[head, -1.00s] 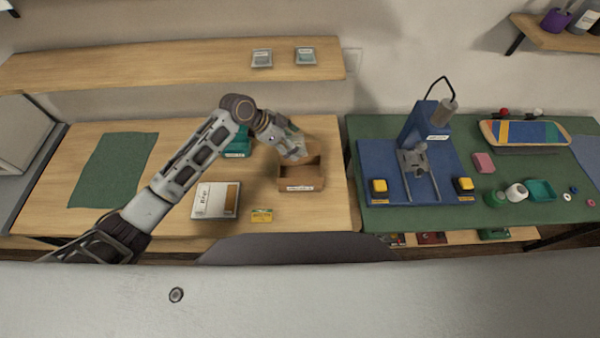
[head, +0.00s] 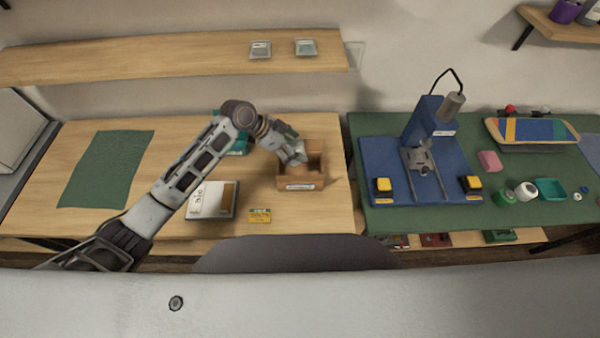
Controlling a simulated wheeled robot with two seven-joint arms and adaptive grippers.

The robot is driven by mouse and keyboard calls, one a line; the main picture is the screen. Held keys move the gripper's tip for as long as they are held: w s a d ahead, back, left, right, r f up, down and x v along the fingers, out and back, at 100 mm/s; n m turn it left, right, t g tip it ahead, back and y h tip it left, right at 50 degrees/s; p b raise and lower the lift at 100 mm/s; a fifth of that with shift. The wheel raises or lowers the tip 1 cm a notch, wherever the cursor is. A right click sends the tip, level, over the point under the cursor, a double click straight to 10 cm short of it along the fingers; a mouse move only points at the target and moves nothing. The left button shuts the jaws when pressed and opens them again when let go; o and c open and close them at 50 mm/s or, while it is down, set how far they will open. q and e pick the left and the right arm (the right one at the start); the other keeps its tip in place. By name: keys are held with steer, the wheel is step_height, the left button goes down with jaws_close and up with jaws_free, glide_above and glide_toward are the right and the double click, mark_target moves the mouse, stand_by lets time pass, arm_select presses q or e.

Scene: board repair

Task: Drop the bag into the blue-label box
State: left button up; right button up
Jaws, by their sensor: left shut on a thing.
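A brown open-topped box (head: 318,182) stands near the right end of the wooden table, with a small pale label on its front; the label's colour is hard to make out. My left gripper (head: 297,156) is at the box's upper left part, pointing down and right over its opening. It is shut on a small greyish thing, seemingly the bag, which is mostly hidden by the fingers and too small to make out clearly. My right gripper is not in view.
A teal container (head: 239,146) stands behind my left arm. A white-and-brown box (head: 213,199) and a yellow card (head: 259,216) lie in front. Two small packets (head: 261,50) (head: 305,47) lie on the shelf. A blue press (head: 425,150) stands on the green table at right.

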arm_select(q)
steer(key=shift+f+b, duration=0.3)
steer(key=shift+f, duration=0.15)
steer(key=o, duration=1)
steer(key=shift+o, duration=0.2)
steer(key=v, duration=1.2)
steer(key=shift+a, duration=0.1)
steer(key=shift+s+f, duration=0.15)
stand_by(0.4)
